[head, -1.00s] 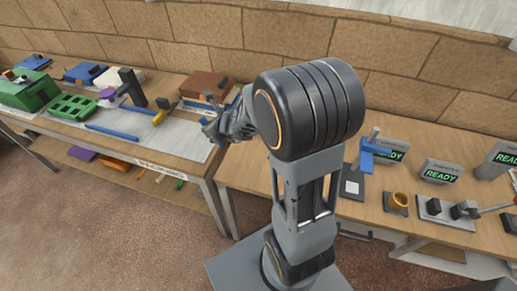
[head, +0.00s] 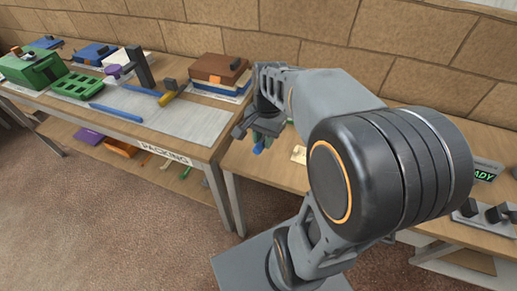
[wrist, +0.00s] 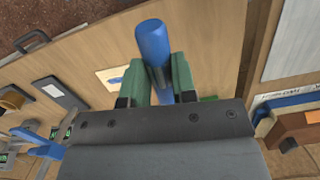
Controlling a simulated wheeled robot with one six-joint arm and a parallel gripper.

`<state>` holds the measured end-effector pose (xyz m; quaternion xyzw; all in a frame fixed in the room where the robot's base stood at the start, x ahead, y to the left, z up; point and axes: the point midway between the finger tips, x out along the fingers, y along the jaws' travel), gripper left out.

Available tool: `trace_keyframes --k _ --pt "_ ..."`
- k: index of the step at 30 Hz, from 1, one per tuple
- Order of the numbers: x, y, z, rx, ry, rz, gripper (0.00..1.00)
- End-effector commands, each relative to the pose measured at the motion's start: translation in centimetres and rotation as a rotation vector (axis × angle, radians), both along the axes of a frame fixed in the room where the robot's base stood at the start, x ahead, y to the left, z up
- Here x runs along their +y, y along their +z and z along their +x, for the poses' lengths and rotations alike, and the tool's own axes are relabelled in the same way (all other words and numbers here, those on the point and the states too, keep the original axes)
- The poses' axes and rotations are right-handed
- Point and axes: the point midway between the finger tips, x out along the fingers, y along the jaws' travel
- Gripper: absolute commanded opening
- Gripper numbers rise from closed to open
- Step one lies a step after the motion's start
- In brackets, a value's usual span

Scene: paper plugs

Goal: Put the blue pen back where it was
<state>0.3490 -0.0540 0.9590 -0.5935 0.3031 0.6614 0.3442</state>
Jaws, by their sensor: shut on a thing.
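My gripper (wrist: 160,88) has green finger pads shut on a blue cylinder, which looks like the blue pen (wrist: 153,42). It points away from the wrist, above the wooden table. In the head view the gripper (head: 258,135) is partly hidden by my arm, and a blue end of the held pen (head: 258,148) shows below it. A cream card (wrist: 108,76) with a small blue pen-like mark lies on the table, left of the held pen in the wrist view. The card also shows in the head view (head: 298,153), right of the gripper.
The packing table (head: 190,122) at left holds another long blue rod (head: 115,112), a green tray (head: 76,87) and a stack with a brown box (head: 219,68). A blue tool (wrist: 38,142) and dark pad (wrist: 60,92) lie left in the wrist view.

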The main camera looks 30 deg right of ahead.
Motion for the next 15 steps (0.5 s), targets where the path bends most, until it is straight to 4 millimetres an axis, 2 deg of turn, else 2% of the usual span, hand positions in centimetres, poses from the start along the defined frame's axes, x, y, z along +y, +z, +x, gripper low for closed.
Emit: trace_keyframes --k 3,8,11,15 --pt "-2.5 -0.3 -1.9 -0.04 0.073 -0.058 0.02" --pt "-4.1 -0.3 -2.5 -0.06 0.118 -0.089 0.02" --pt "-4.3 -0.9 -1.1 -0.062 0.129 -0.093 0.02" --pt "-4.0 -2.5 2.3 -0.061 0.131 -0.094 0.02"
